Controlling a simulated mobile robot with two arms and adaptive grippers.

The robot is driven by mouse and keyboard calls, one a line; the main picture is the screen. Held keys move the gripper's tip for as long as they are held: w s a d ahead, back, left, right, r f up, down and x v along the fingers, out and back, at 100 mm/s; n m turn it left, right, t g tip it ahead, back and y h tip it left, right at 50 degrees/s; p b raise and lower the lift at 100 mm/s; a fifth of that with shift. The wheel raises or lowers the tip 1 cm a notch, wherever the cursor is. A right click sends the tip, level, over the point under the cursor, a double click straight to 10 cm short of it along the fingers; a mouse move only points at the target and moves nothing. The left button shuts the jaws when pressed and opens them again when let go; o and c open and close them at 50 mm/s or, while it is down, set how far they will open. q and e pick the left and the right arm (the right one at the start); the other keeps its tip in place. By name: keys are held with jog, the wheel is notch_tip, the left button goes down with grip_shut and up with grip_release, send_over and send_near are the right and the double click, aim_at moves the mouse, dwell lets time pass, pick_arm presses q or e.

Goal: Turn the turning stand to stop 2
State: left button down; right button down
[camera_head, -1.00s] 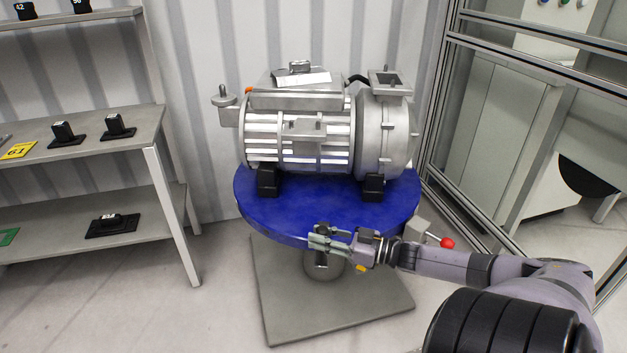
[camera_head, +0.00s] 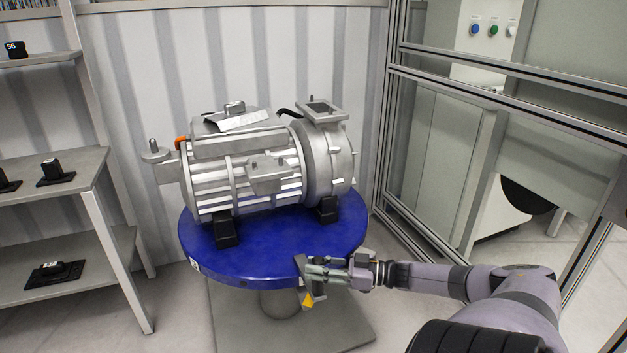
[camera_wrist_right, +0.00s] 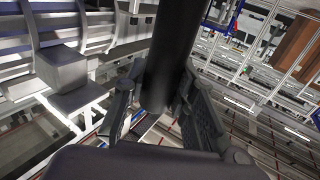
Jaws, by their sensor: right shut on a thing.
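The turning stand has a round blue top (camera_head: 230,262) on a grey pedestal. A grey motor (camera_head: 240,170) sits on it on black feet, its flanged end at the right and turned slightly away. My right gripper (camera_head: 320,273) is at the front right rim, shut on a dark upright handle. In the right wrist view, this black round bar (camera_wrist_right: 168,60) stands between the fingers. A yellow pointed piece (camera_head: 308,299) shows just below the gripper. A white label (camera_head: 195,265) is on the left rim; I cannot read it. My left gripper is out of view.
A grey shelf (camera_head: 50,170) with small black items stands at the left. A metal frame with panels (camera_head: 450,160) stands close at the right of the stand. Behind is a corrugated wall (camera_head: 240,60). The floor in front left is clear.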

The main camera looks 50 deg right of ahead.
jog(key=shift+s+f, duration=0.1)
dwell(0.3)
jog(key=c, duration=1.5)
grip_release()
jog(key=shift+o, duration=1)
jog(key=v, duration=1.2)
